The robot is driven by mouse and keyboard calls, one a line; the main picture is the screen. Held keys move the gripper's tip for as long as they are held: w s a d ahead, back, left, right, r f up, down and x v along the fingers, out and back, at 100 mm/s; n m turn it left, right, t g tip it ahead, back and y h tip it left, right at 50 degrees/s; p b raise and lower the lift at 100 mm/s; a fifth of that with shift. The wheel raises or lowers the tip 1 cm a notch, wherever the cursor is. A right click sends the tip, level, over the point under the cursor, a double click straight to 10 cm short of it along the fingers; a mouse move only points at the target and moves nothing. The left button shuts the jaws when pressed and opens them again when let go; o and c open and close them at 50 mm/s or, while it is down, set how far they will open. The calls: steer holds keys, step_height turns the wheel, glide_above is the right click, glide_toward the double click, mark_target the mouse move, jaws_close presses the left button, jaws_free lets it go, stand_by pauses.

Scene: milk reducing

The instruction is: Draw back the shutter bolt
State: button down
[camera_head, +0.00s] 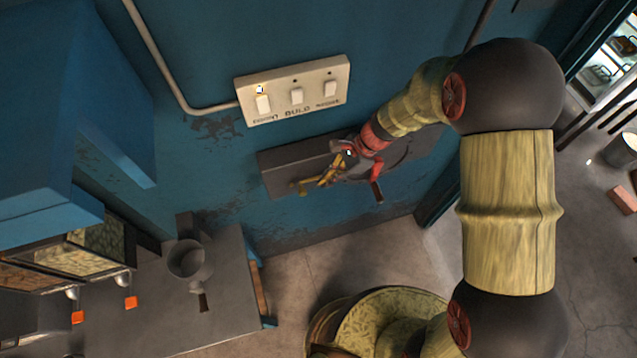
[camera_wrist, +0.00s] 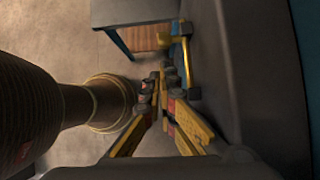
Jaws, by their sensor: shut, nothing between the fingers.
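In the wrist view a yellow bent bar (camera_wrist: 184,58) lies just beyond and to the right of my fingertips. My gripper (camera_head: 327,178) is in front of the panel, pointing left towards the yellow piece. In the wrist view my gripper (camera_wrist: 163,75) has its fingertips together, with nothing between them. The tips are close to the yellow bar; I cannot tell whether they touch it. My gripper hides part of the panel.
A white switch box (camera_head: 293,90) with three switches is on the wall above the panel. A grey bench (camera_head: 150,285) with a grey cup (camera_head: 188,260) stands at lower left. Blue cabinets (camera_head: 60,110) jut out on the left.

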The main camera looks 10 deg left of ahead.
steer(key=v, duration=0.9)
steer(key=shift+b, duration=0.45)
steer(key=shift+s+a+r, duration=0.1)
steer(key=s+d+n+t+h+b, duration=0.2)
steer(key=s+d+n+t+b, duration=0.2)
steer(key=d+b, duration=0.8)
steer(key=s+d+n+t+h+b, duration=0.3)
steer(key=s+d+n+b, duration=0.5)
steer(key=s+d+b, duration=0.3)
steer(key=shift+s+d+r+t+h+b, duration=0.25)
steer(key=shift+s+d+t+h+b, duration=0.15)
steer(key=shift+t, duration=0.5)
